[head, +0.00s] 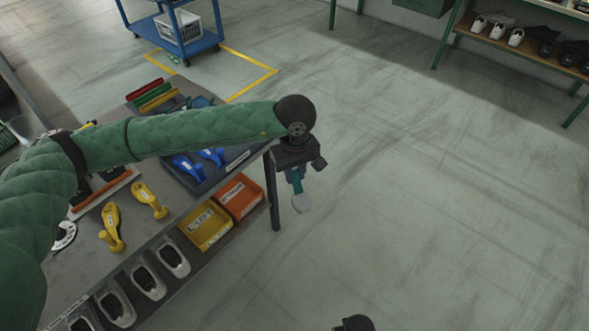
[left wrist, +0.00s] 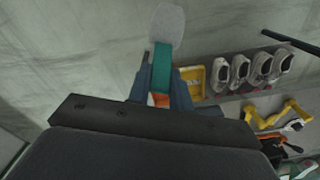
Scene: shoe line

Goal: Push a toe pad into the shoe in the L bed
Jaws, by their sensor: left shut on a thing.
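My left gripper (head: 296,174) hangs past the bench's right end, over open floor. It is shut on a teal strip with a rounded pale grey pad at its end, which looks like a toe pad (head: 301,202). The toe pad (left wrist: 167,24) points away from the fingers in the left wrist view, with a bit of orange between the fingers (left wrist: 160,92). My left arm crosses the bench and hides part of it. I cannot make out the L bed or tell which shoe is in it.
The bench (head: 78,262) carries yellow tools (head: 148,200) and blue tools (head: 187,167). Below its front edge are a yellow bin (head: 206,229), an orange bin (head: 240,196) and several grey shoes (head: 147,281). A blue cart (head: 201,44) stands behind. The floor to the right is clear.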

